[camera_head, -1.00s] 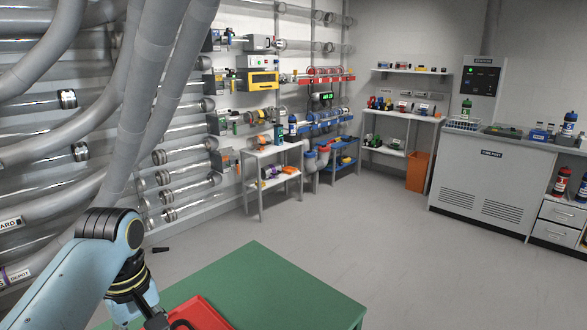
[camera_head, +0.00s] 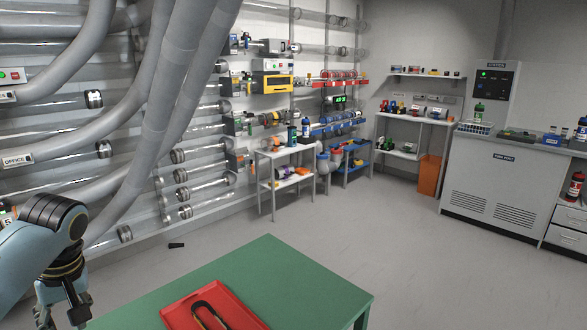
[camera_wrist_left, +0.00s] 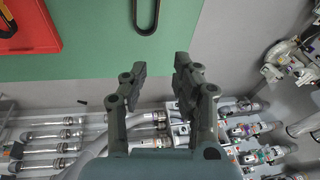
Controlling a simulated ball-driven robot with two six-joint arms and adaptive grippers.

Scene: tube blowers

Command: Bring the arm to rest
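My left arm comes in at the lower left of the head view, with the left gripper (camera_head: 64,312) hanging beside the left end of the green table (camera_head: 250,275). In the left wrist view the two fingers of the left gripper (camera_wrist_left: 158,75) stand apart with nothing between them, so it is open and empty. The green table (camera_wrist_left: 100,65) shows beyond the fingertips. My right gripper is in neither view.
A red tray (camera_head: 180,310) on the table holds a black loop (camera_head: 200,309). The wrist view shows another dark loop (camera_wrist_left: 145,25) on the green top. Large grey hoses (camera_head: 165,110) hang near the arm. Open floor (camera_head: 380,235) lies beyond the table.

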